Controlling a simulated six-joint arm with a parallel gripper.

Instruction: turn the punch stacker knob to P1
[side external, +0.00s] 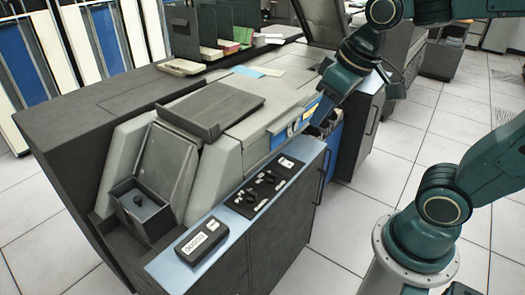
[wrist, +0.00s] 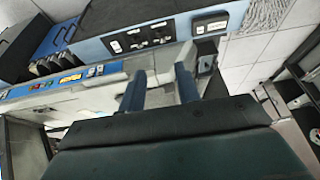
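A black control panel (side external: 262,187) with dark knobs and small switches sits on the pale blue ledge along the machine's front. It also shows in the wrist view (wrist: 150,36), upside down near the top. The knob labels are too small to read, so I cannot tell which one is the punch stacker knob or where it points. My gripper (side external: 321,111) is near the far right end of the machine, beyond and above the panel, apart from the knobs. In the wrist view my gripper (wrist: 160,82) has its two dark blue fingers spread, with nothing between them.
A counter box (side external: 201,240) sits at the near end of the ledge. The grey card machine (side external: 235,120) rises behind the panel, with a raised cover (side external: 330,20) at the far end. Tiled floor (side external: 345,212) lies open in front of the cabinet.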

